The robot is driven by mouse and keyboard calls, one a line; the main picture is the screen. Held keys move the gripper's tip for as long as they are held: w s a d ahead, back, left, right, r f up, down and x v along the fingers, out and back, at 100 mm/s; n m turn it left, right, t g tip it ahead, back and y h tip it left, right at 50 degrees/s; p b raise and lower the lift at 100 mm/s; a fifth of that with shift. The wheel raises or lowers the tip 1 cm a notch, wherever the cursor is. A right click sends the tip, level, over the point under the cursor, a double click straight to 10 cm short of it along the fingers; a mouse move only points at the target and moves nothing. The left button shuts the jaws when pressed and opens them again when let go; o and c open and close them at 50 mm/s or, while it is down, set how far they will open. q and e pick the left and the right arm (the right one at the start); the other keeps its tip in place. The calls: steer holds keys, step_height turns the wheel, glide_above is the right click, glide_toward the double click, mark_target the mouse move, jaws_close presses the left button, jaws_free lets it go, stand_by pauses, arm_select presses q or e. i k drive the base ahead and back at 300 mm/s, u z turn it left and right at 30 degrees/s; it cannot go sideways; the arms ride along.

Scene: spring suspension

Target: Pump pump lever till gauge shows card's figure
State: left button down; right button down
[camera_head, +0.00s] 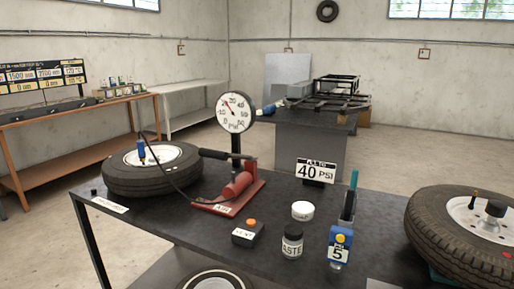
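The red pump (238,186) stands on a red base plate on the dark table. Its lever with a dark grip (213,154) sticks out to the left above the red cylinder. The round white gauge (235,112) stands on a post behind the pump. Its red needle points to the upper left; the exact reading is too small to tell. The card (316,171) reads 40 PSI and stands upright at the table's back edge. A dark hose runs from near the pump to the blue-topped valve fitting (142,151) on the left tire (152,180). Neither gripper is in view.
Another tire (440,235) is at the right. The table between pump and card is clear.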

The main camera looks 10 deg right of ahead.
mark_target(207, 153)
steer(key=u, duration=0.1)
steer(key=i, duration=0.9)
steer(key=u, duration=0.55)
